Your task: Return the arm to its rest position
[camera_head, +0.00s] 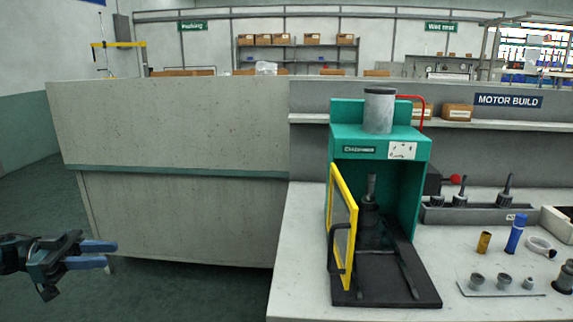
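My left gripper (110,254) is at the far left of the head view, its arm coming in from the left edge. Its two blue fingers point right and stand a little apart, with nothing between them. It hangs over the green floor, left of the workbench and clear of everything on it. My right arm and gripper do not show.
A green press (416,188) with an open yellow-framed door (341,236) stands on the pale bench (303,250). Right of it are a grey tool holder (473,214), a brass cylinder (484,242), a blue cylinder (515,235) and small metal parts. A grey partition (170,130) stands behind my gripper.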

